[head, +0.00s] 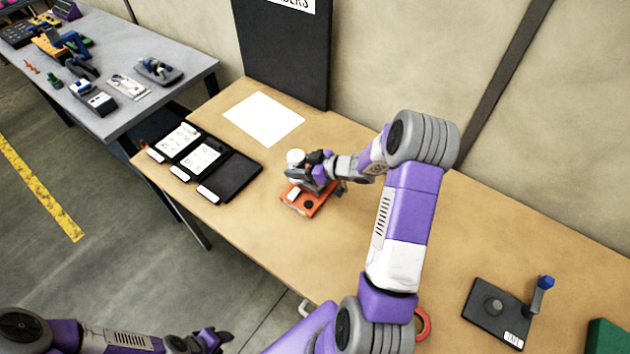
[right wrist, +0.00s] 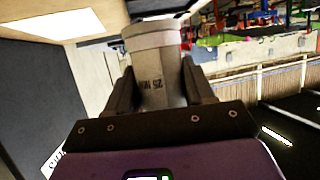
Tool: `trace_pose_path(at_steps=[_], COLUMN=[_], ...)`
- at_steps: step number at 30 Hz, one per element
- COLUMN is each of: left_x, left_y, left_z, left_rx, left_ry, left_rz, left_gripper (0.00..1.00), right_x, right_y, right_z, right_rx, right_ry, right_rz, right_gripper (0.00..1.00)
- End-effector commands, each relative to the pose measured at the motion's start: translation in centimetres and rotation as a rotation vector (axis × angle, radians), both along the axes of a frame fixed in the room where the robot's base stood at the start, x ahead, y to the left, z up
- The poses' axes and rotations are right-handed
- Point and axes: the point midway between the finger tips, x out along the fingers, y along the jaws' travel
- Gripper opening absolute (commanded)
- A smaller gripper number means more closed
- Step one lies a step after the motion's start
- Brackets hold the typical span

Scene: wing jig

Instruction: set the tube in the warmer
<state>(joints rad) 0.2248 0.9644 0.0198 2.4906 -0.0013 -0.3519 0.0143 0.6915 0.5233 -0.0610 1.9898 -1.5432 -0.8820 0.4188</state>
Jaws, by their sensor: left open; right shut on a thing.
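The tube (right wrist: 155,70) is pale grey with dark print and a wider white end, between the two fingers of my right gripper (right wrist: 152,95) in the right wrist view. In the head view the tube's white end (head: 295,157) shows just left of my right gripper (head: 316,168), which is shut on it. An orange block, likely the warmer (head: 303,204), lies on the table just below that gripper, with a white label and a dark round spot on top. The gripper hides its back part, and I cannot tell whether the tube touches it. My left gripper (head: 215,340) is open and empty, low at the left.
A black three-section tray (head: 236,180) with white cards lies left of the orange block, near a white sheet (head: 263,118). At the right are a dark plate (head: 480,312) with a blue-topped post and a green box (head: 606,336). A grey bench (head: 185,62) holds tools.

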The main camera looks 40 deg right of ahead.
Motion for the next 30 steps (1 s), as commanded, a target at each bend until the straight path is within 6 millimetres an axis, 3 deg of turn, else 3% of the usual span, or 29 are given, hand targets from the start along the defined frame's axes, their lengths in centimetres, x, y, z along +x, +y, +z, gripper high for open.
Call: trace_pose_path(at_steps=[3, 8, 15, 30], left_x=[0.0, 0.0, 0.0, 0.0], left_y=[0.0, 0.0, 0.0, 0.0], left_z=[0.4, 0.4, -0.2, -0.6], left_rx=[0.000, 0.000, 0.000, 0.000], left_ry=[0.000, 0.000, 0.000, 0.000], left_rz=[0.000, 0.000, 0.000, 0.000], left_gripper=[0.43, 0.43, 0.43, 0.43], right_x=[0.3, 0.3, 0.2, 0.3], right_y=[-4.2, -6.5, -6.8, -6.7], right_z=[0.9, 1.0, -3.4, -8.6], right_rx=[-0.006, -0.004, -0.004, -0.005], right_ry=[-0.010, -0.015, -0.013, -0.016], right_rz=[-0.092, -0.146, -0.152, -0.150], right_gripper=[0.18, 0.18, 0.18, 0.18])
